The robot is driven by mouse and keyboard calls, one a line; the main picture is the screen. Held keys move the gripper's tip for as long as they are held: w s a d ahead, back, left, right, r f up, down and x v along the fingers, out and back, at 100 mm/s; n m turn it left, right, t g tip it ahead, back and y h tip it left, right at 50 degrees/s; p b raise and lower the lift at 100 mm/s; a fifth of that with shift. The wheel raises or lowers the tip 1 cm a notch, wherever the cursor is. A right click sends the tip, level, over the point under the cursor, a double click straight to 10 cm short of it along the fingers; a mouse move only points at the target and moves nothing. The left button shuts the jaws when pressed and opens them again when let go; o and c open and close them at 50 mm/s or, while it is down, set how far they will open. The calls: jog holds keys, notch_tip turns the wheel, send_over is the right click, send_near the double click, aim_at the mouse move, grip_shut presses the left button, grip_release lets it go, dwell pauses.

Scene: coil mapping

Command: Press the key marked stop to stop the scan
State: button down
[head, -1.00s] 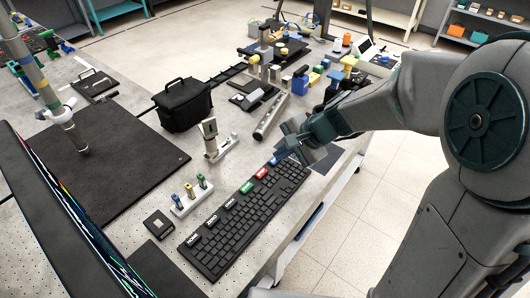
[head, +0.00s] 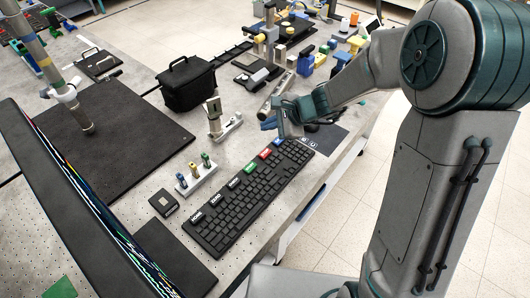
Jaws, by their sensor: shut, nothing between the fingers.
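A black keyboard (head: 243,203) lies along the front of the grey bench. The lettering on the coloured keys is too small to read, so I cannot tell which says stop. My gripper (head: 284,127) is shut and empty, at the keyboard's far right end, close to the blue key. Its fingertips are partly hidden, and I cannot tell whether they touch anything.
A small stand with several coloured pegs (head: 197,180) and a dark box (head: 164,203) sit left of the keyboard. A metal fixture (head: 219,125), a black case (head: 187,84) and a monitor (head: 75,205) stand farther left. A dark pad (head: 325,137) lies right of the keyboard.

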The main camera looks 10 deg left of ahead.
jog(key=b, duration=0.5)
send_over(269, 154)
notch_tip(269, 154, down, 7)
jog(key=shift+r, duration=0.1)
jog(key=shift+f+b, duration=0.8)
jog(key=shift+f, duration=0.2)
dwell(0.9)
jog(key=shift+f+b, duration=0.25)
jog(key=shift+b, duration=0.35)
jog(key=shift+f+b, duration=0.4)
jog(key=shift+b, duration=0.1)
dwell(0.3)
jog(key=shift+r, duration=0.1)
jog(key=shift+r+p, duration=0.6)
jog(key=shift+r, duration=0.15)
